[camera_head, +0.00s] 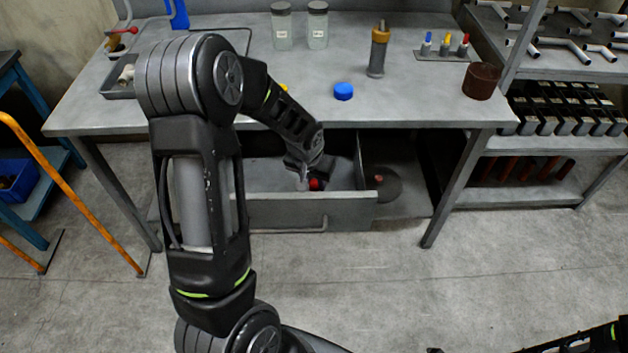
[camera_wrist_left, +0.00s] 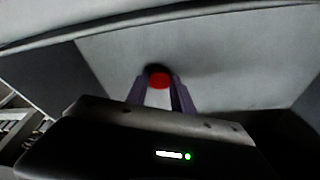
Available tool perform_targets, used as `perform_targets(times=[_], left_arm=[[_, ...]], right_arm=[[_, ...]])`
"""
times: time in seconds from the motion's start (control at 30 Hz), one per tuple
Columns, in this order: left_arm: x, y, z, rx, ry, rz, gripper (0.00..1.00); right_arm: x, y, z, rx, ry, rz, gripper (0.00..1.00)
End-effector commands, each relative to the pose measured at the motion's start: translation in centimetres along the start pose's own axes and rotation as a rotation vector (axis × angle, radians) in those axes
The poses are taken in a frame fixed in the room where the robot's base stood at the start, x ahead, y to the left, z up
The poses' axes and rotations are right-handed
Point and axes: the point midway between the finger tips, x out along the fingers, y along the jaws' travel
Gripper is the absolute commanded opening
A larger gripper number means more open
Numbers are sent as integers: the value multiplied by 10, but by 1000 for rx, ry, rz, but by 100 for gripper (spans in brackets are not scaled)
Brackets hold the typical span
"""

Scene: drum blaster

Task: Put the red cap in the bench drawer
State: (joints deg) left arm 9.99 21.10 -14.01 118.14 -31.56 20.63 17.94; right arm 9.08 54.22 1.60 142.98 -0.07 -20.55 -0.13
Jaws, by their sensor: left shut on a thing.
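The bench drawer (camera_head: 300,212) is pulled out under the bench. My left gripper (camera_head: 308,183) reaches down inside it, behind the front panel. The red cap (camera_head: 315,184) shows at its fingertips, low in the drawer. In the left wrist view, the red cap (camera_wrist_left: 159,80) sits between the two fingers (camera_wrist_left: 158,92), which are shut on it. The drawer's pale inside surface (camera_wrist_left: 220,60) fills the view beyond it. I cannot tell whether the cap touches the drawer floor. Part of my right arm shows at the bottom right, but its gripper is not visible.
The bench top (camera_head: 220,95) holds a blue cap (camera_head: 343,91), two jars (camera_head: 317,28), an orange-topped cylinder (camera_head: 378,50), a brown cup (camera_head: 481,81) and a marker holder (camera_head: 446,54). A bench leg (camera_head: 458,190) stands right of the drawer. A loaded shelf (camera_head: 560,145) stands at right.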

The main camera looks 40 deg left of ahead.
Motion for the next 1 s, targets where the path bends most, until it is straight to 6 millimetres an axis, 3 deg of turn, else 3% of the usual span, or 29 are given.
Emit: perform_targets(times=[0.17,0.2,0.47,0.77,1.0], left_arm=[[4,0,1,0,0,0,0],[4,0,1,0,0,0,30],[3,0,1,0,0,0,50],[1,0,0,0,0,0,50],[-23,0,-2,-1,4,0,50]], right_arm=[[4,2,0,0,0,0,36],[4,2,0,0,0,0,36],[3,1,0,0,0,0,36],[1,0,0,0,0,0,36],[-2,-1,0,0,0,0,36]])
